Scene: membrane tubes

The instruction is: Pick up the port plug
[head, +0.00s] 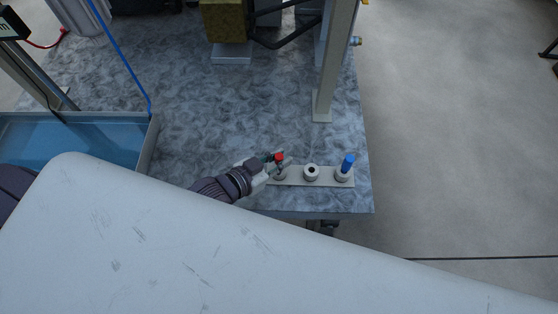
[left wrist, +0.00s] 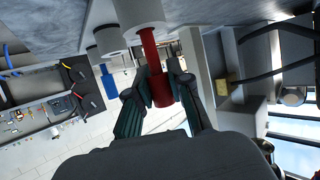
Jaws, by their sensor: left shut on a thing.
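A red plug (head: 279,157) stands at the left port of a light strip with three ports (head: 325,180) near the table's front edge. In the left wrist view the red plug (left wrist: 160,88) points into a pale round port (left wrist: 138,14). My left gripper (head: 271,160) has its fingers on both sides of the plug and is shut on it; the left wrist view shows its fingertips too (left wrist: 159,85). The middle port (head: 311,172) is open with a dark hole. A blue plug (head: 347,163) stands in the right port, and the left wrist view shows it as well (left wrist: 108,82). My right gripper is not in view.
A blue-lined tray (head: 152,143) is at the left of the marbled table (head: 200,110). A metal post (head: 330,70) rises behind the ports. A yellow block (head: 226,20) stands at the back. The table's right edge is close to the blue plug.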

